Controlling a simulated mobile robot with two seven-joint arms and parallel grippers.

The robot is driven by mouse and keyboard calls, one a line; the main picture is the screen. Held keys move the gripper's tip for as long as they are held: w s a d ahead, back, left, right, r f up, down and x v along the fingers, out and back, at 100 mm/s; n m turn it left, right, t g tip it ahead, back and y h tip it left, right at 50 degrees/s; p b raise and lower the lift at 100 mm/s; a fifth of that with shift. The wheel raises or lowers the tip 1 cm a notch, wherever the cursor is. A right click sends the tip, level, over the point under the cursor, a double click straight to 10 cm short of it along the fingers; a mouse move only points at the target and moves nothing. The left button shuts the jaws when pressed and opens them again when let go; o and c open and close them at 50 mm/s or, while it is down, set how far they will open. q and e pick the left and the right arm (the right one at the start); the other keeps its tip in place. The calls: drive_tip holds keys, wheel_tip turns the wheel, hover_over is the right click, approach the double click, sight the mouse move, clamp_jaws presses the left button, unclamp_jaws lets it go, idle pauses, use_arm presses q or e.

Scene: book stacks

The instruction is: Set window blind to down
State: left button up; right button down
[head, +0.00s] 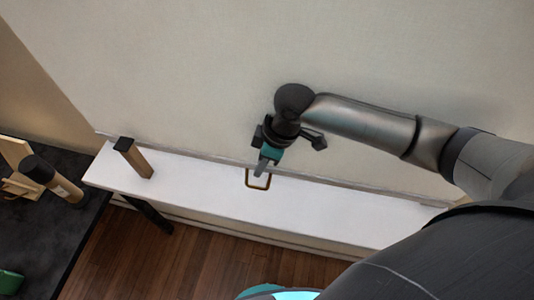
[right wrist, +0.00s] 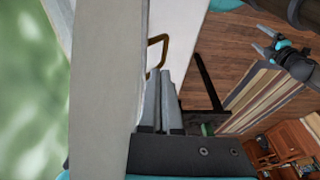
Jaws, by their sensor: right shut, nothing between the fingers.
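The window blind (head: 200,70) is a broad pale beige sheet filling the back of the head view, with a rail along its lower edge just above a white ledge. A brown loop handle (head: 258,183) shows at that edge, and also in the right wrist view (right wrist: 164,50). My right gripper (head: 261,168) is shut and empty, its fingertips at the loop and overlapping it in the picture; I cannot tell whether they touch. The shut fingers show in the right wrist view (right wrist: 164,85). My left gripper (right wrist: 261,42) shows there at upper right, its fingers apart and empty.
The white ledge (head: 200,185) runs below the blind. A dark table (head: 50,230) with a brown cylinder (head: 52,178) is at left. Wooden floor (head: 150,260) lies in front. Blurred green (right wrist: 30,90) fills the wrist view's left.

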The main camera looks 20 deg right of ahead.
sight(260, 189)
use_arm(q)
drive_tip(key=shift+w+f, duration=0.2)
drive_tip(key=shift+w, duration=0.2)
use_arm(e)
drive_tip(key=shift+s+a+f, duration=0.15)
drive_tip(key=shift+a+f, duration=0.05)
drive_tip(key=shift+f, duration=1.05)
drive_tip(key=shift+s+a+f, duration=0.15)
drive_tip(key=shift+f, duration=1.05)
wheel_tip(260, 189, down, 5)
drive_tip(key=shift+r+b, duration=0.1)
drive_tip(key=shift+b, duration=1.05)
use_arm(q)
drive_tip(key=shift+f, duration=0.95)
use_arm(e)
drive_tip(key=shift+r, duration=0.1)
